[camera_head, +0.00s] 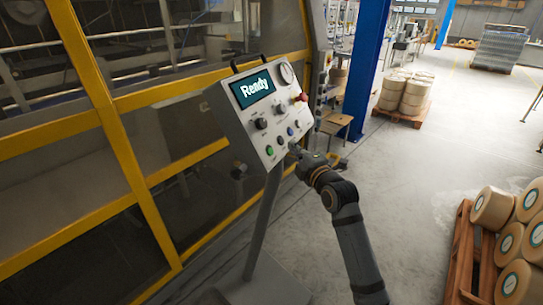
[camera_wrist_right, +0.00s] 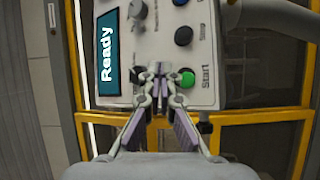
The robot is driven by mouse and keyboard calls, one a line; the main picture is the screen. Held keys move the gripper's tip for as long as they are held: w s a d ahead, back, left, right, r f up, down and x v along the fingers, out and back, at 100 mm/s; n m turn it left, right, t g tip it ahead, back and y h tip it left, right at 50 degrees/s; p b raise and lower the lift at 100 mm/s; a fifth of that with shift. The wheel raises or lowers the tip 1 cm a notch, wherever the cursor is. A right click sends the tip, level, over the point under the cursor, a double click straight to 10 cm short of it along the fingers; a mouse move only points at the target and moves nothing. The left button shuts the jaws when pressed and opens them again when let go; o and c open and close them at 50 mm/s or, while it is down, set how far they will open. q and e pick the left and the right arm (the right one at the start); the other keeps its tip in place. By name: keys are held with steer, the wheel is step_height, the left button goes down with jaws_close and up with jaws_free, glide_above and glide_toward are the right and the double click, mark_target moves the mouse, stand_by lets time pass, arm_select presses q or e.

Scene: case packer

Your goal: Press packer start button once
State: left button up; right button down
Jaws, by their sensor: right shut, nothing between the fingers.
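The control panel (camera_head: 240,110) stands tilted on a post, and its screen (camera_head: 254,88) reads "Ready". The green start button (camera_head: 269,150) is on its lower edge. In the right wrist view the green button (camera_wrist_right: 188,80), labelled "Start", shows just right of the fingertips. My right gripper (camera_head: 294,152) is shut and empty, at the panel's lower right corner in the head view. In the right wrist view its fingertips (camera_wrist_right: 159,72) overlap the panel face between the screen and the green button. I cannot tell if they touch the panel. My left gripper is not in view.
A red knob (camera_head: 300,97) and a gauge (camera_head: 287,74) are on the panel's right side. A yellow-framed machine guard (camera_head: 115,140) stands behind. A pallet of rolls (camera_head: 463,250) is at right; the floor between is clear.

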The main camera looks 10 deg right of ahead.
mark_target(271, 152)
steer(key=shift+w+a+f+b, duration=0.55)
steer(key=shift+w+a+f, duration=0.15)
steer(key=shift+w+a, duration=0.15)
steer(key=shift+w+a+f+b, duration=0.55)
steer(key=shift+w+a+f, duration=0.1)
steer(key=shift+w+a, duration=0.15)
steer(key=shift+a, duration=0.1)
steer(key=shift+w+a+f, duration=0.2)
steer(key=shift+a, duration=0.05)
steer(key=shift+w+a+f+b, duration=0.2)
steer(key=shift+b, duration=0.25)
stand_by(0.8)
stand_by(0.3)
steer(key=shift+s+d+r+p, duration=0.35)
steer(key=shift+s+d+r, duration=0.05)
steer(key=shift+s+d, duration=0.1)
